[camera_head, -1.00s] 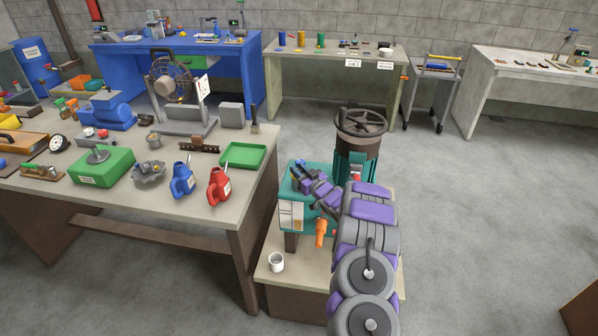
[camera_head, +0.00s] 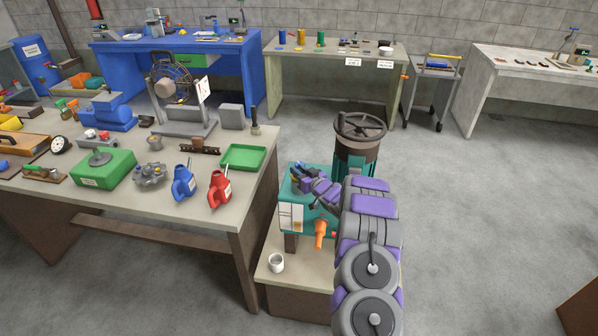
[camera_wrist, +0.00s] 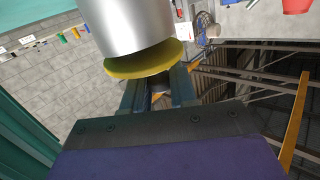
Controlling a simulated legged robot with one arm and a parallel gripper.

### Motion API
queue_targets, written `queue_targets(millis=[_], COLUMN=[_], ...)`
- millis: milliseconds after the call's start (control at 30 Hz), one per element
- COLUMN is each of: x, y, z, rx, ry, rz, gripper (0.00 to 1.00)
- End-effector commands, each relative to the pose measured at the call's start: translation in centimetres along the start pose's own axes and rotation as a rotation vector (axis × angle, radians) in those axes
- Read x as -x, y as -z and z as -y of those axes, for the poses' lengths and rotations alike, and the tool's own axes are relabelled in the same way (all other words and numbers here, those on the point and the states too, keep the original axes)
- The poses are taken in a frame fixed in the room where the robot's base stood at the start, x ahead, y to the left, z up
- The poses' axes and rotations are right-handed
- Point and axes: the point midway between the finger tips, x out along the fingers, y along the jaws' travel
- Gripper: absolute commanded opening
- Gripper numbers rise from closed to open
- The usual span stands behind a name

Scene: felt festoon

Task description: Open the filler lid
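In the wrist view a silver cylinder (camera_wrist: 128,28) has a round yellow disc (camera_wrist: 143,61) at its lower end; I cannot tell if this disc is the filler lid. My gripper (camera_wrist: 158,82) has its two blue-grey fingers apart, with the tips by the disc's lower edge. A small dark part shows between the fingers; I see no clear grip on it. In the head view my gripper (camera_head: 302,172) is over the top of a teal machine (camera_head: 291,193) on a low stand, and hides much of that top.
An orange spout (camera_head: 320,230) sticks out of the machine's front. A white mug (camera_head: 276,263) stands on the low stand. A workbench (camera_head: 190,226) with red and blue cans stands close on the left.

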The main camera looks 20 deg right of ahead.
Motion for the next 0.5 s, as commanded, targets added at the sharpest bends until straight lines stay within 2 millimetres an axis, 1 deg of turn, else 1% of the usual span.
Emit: queue_targets(millis=[33, 200, 500], x=[0.00, 0.04, 0.28], y=[0.07, 0.07, 0.06], z=[-0.07, -0.03, 0.01], rx=[0.000, 0.001, 0.000], ry=[-0.001, 0.000, 0.000], rz=[-0.001, -0.001, 0.000], gripper=[0.31, 0.47, 0.47])
